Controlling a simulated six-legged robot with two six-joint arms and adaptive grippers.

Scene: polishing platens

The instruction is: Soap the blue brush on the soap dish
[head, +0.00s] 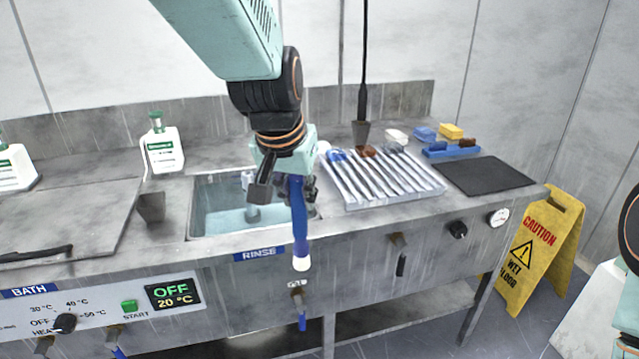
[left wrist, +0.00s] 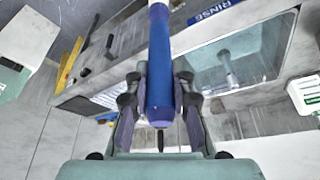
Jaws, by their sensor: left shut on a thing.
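My left gripper (head: 283,190) is shut on the blue brush (head: 299,215), which has a long blue handle and a white lower end. The brush hangs nearly upright in front of the sink's front edge, white end down. In the left wrist view, the brush's blue handle (left wrist: 159,75) sits between the two fingers of my left gripper (left wrist: 160,110). No soap dish can be told for sure; a blue tray (head: 436,153) with a brown piece lies at the back right, near small white (head: 397,136), blue (head: 425,134) and yellow (head: 451,131) blocks. My right gripper does not show.
A sink (head: 215,212) with water lies behind the brush. A ribbed rack (head: 425,189) with several long tools stands right of it, beside a dark mat (head: 485,176). A white bottle (head: 163,150) stands at the left. A yellow caution sign (head: 537,250) stands right of the bench.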

